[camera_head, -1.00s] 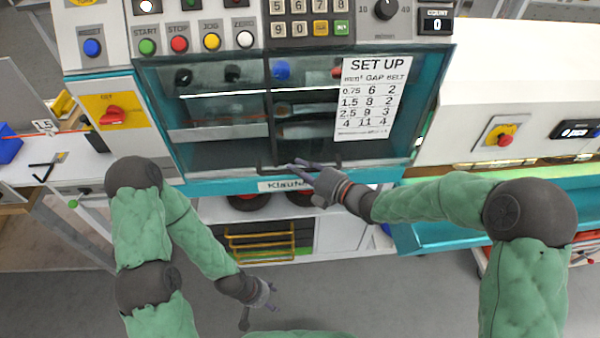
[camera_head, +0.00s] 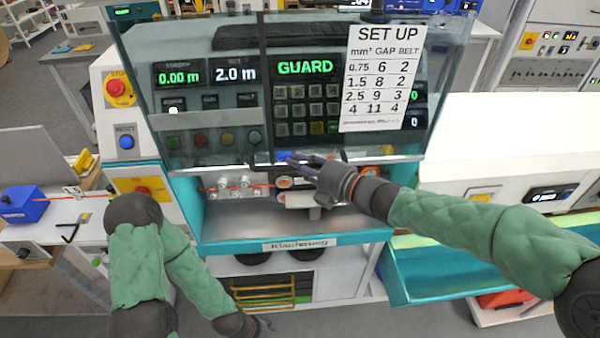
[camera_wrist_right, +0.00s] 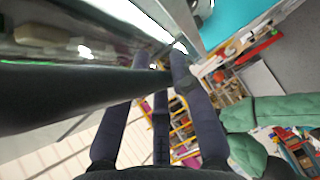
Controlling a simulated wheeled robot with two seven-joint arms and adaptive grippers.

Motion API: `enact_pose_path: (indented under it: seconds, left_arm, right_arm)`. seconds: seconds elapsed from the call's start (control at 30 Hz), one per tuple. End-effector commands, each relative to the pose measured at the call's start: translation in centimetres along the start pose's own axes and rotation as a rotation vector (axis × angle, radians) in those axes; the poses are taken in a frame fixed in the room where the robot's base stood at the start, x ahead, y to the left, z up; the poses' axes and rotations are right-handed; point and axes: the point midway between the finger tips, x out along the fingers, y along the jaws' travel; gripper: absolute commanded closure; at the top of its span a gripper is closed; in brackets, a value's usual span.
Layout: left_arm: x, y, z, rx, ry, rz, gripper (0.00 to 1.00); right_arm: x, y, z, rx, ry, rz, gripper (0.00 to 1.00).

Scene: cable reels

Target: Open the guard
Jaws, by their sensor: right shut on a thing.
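The guard (camera_head: 438,70) is a clear panel with a SET UP sheet (camera_head: 385,75) on it. It is raised in front of the machine's control panel, and the work space below it is uncovered. A dark handle bar (camera_head: 264,90) runs down the guard and bends near its lower edge. My right gripper (camera_head: 290,163) is shut on the handle at that lower edge. In the right wrist view, its fingers (camera_wrist_right: 163,62) meet by the dark bar (camera_wrist_right: 70,92).
The display (camera_head: 305,67) reads GUARD in green. A white machine with a teal tray (camera_head: 430,275) stands at right. A bench with a blue block (camera_head: 22,204) stands at left.

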Motion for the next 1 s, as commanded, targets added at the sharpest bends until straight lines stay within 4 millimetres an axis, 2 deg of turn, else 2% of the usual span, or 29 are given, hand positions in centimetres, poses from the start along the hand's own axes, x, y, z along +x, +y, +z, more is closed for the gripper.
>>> enact_pose_path:
  seconds: [0.03,0.23,0.4,0.77,0.8,0.83,1.0]
  left_arm:
    - [-0.9,0.3,0.0,0.000,0.000,0.000,0.41]
    - [-2.1,0.8,0.1,0.000,0.000,0.000,0.41]
    - [-2.5,0.9,0.1,0.000,0.000,0.000,0.41]
    - [-2.4,0.9,0.1,0.000,0.000,0.000,0.41]
    - [-2.4,0.9,0.1,0.000,0.000,0.000,0.41]
    - [-2.4,0.9,0.1,0.000,0.000,0.000,0.41]
    - [-2.4,0.9,0.1,0.000,0.000,0.000,0.41]
  right_arm:
    - [-0.2,1.5,-0.1,-0.005,-0.001,0.003,1.00]
    - [-0.5,3.5,-0.4,-0.005,-0.001,0.002,1.00]
    - [-0.6,4.1,-0.5,-0.004,-0.001,0.001,1.00]
    - [-0.6,4.1,-0.5,-0.004,-0.001,0.000,1.00]
    - [-0.6,4.1,-0.5,-0.004,-0.001,0.000,0.74]
    - [-0.6,4.1,-0.5,-0.003,-0.001,0.000,0.65]
    - [-0.6,4.0,-0.5,-0.002,-0.001,-0.001,0.65]
